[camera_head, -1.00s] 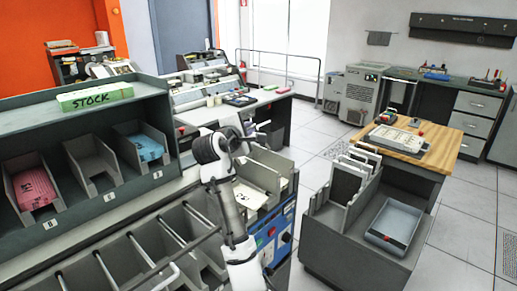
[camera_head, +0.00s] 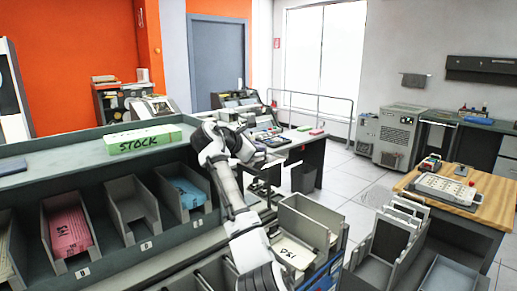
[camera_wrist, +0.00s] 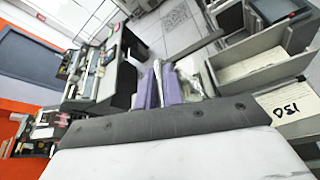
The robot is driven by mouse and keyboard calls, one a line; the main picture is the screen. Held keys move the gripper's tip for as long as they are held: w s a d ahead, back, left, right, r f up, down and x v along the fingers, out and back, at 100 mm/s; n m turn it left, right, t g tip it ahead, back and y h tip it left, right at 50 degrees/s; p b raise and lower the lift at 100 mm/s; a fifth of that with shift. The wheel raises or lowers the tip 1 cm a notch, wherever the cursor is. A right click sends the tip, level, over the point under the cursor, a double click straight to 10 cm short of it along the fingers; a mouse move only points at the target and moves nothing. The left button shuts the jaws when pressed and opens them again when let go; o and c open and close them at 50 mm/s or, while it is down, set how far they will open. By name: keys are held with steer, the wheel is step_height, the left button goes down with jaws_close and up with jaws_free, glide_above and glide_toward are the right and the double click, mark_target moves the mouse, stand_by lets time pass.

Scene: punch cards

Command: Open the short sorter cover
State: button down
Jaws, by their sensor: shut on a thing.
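The sorter (camera_head: 335,262) is at the lower middle of the head view, with grey-walled pockets at its end. I cannot clearly pick out the short cover's outline. My gripper (camera_head: 263,188) is just left of and above these pockets. In the wrist view its two purple fingers (camera_wrist: 160,92) are shut on a thin grey piece (camera_wrist: 158,72). I cannot tell whether that piece belongs to the cover. A cream card block with black handwriting (camera_head: 293,253) lies in a pocket, and also shows at the right of the wrist view (camera_wrist: 290,108).
The stock shelf (camera_head: 60,160) with pink cards (camera_head: 68,232) and blue cards (camera_head: 187,192) in bins stands on the left. A green STOCK box (camera_head: 143,140) lies on top. A card rack (camera_head: 390,240) and wooden table (camera_head: 480,205) are on the right. Floor shows behind.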

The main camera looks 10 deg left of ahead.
steer(key=shift+w+a+f, duration=0.25)
steer(key=shift+w+a, duration=0.05)
steer(key=shift+a, duration=0.05)
